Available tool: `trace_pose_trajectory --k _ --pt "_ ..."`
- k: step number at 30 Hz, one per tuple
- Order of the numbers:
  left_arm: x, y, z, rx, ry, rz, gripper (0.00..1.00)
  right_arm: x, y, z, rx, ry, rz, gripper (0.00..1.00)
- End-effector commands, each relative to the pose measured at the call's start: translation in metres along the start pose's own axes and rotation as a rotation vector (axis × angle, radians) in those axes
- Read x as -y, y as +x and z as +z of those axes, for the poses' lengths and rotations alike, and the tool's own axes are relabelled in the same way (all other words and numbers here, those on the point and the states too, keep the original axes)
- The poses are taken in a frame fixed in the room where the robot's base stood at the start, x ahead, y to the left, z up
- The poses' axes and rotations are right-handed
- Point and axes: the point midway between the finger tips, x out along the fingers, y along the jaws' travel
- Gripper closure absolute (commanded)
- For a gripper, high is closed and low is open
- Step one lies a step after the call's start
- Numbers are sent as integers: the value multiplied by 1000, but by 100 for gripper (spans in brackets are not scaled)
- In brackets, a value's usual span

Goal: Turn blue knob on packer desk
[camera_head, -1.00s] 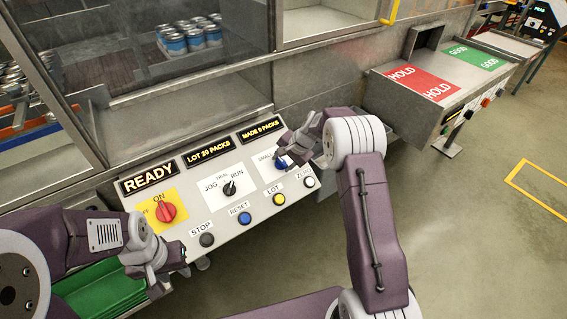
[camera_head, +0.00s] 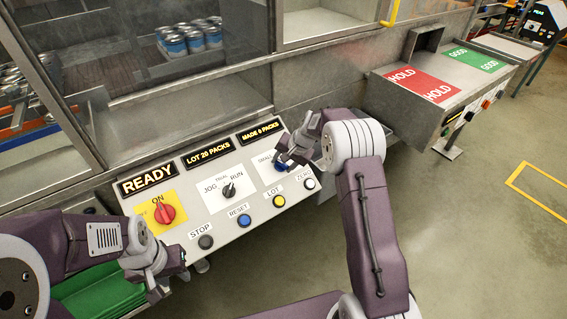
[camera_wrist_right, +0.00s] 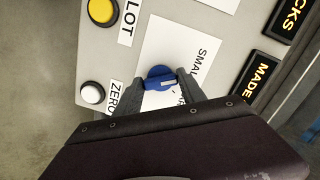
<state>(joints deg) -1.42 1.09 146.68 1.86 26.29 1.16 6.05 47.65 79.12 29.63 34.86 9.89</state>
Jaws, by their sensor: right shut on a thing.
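The blue knob (camera_wrist_right: 160,77) sits on a white label on the sloped panel of the packer desk (camera_head: 245,222). In the head view it (camera_head: 281,165) is partly covered by my right gripper (camera_head: 284,160). In the right wrist view my right gripper (camera_wrist_right: 160,82) has one finger on each side of the knob and is shut on it.
The panel also carries a red ON switch (camera_head: 165,212), a black JOG/RUN knob (camera_head: 229,190) and STOP (camera_head: 206,242), RESET (camera_head: 244,220), LOT (camera_head: 279,201) and ZERO (camera_head: 310,184) buttons. Displays read READY, LOT 20 PACKS, MADE 0 PACKS. Open floor lies to the right.

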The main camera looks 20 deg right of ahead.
Motion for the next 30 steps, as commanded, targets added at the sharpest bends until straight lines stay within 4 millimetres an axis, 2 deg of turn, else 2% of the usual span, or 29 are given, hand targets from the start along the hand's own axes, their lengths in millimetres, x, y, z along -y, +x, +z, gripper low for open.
trace_pose_trajectory --k 2,3,4,5,15,17,24,30 --pt "0 0 0 0 0 0 64 0 0 0 0 -5 1 93" --pt "0 0 0 0 0 0 64 0 0 0 -1 -4 1 42" --pt "0 0 0 0 0 0 64 0 0 0 0 -4 1 33" --pt "0 0 0 0 0 0 64 0 0 0 -1 -4 1 31" --pt "0 0 0 0 0 0 64 0 -5 -1 -2 -2 -1 31" --pt "0 1 0 0 0 0 64 0 -15 -1 -4 -2 -1 31" --pt "0 1 0 0 0 0 64 0 -68 0 -3 -2 -1 31" --pt "0 1 0 0 0 0 64 0 -90 0 -2 -2 0 31"
